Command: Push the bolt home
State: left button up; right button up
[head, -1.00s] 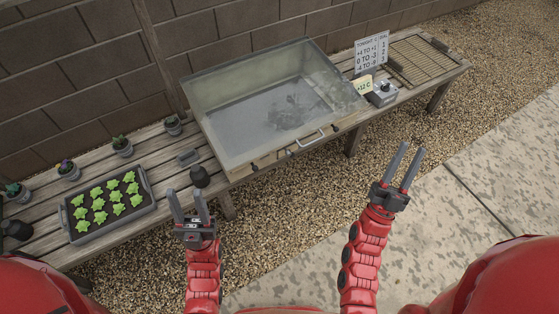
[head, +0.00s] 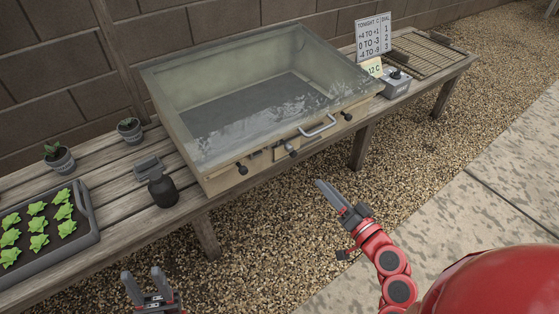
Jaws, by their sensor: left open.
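The cold frame (head: 202,178) stands on the slatted bench with its glass lid down. Its wooden front carries a metal lid handle (head: 318,126) and dark knobs at the left (head: 241,168), middle (head: 292,152) and right (head: 346,116). Small metal fittings sit by the middle knob; which part is the bolt, and how far it is slid, is too small to tell. My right gripper (head: 319,184) hangs over the gravel, below and apart from the frame front, fingers pointing up-left and overlapping in view. My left gripper (head: 142,272) is open and empty at the bottom edge.
A grey dial box (head: 396,85), a sign (head: 373,35) and a slatted rack (head: 432,55) are at right. Gravel before the frame is clear.

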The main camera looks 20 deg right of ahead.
aim_at(291, 151)
jog(key=b+x, duration=0.1)
jog(key=x, duration=1.6)
jog(key=shift+w+a+f, duration=0.1)
jog(key=shift+w+a, duration=0.05)
jog(key=shift+a, duration=0.05)
jog(key=shift+c, duration=0.2)
grip_shut()
dwell(0.5)
